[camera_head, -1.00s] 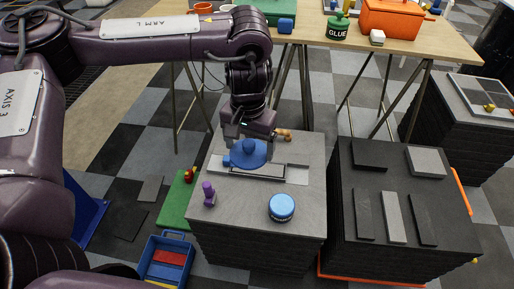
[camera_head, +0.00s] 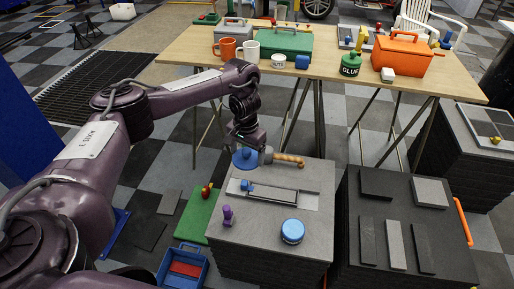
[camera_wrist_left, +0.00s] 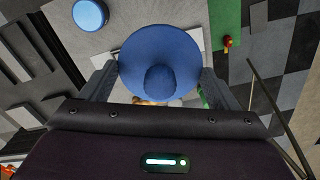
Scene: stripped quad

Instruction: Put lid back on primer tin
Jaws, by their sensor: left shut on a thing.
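My left gripper (camera_head: 245,146) is shut on a dark blue round lid with a knob (camera_head: 245,160). In the head view it holds the lid at the back left edge of the grey block stand (camera_head: 262,258). In the left wrist view the lid (camera_wrist_left: 160,48) fills the space between the two fingers (camera_wrist_left: 160,88). A blue round tin with a paler top (camera_head: 292,232), likely the primer tin, stands near the stand's front right. It also shows in the left wrist view (camera_wrist_left: 90,13), apart from the lid. Its lettering is too small to read. My right gripper is not in view.
The stand also bears a flat grey tray (camera_head: 275,196), a purple upright piece (camera_head: 227,214) and a brown-handled tool (camera_head: 289,160) at the back. A dark stand (camera_head: 408,200) with flat slabs is at right. A loaded wooden table (camera_head: 330,79) is behind.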

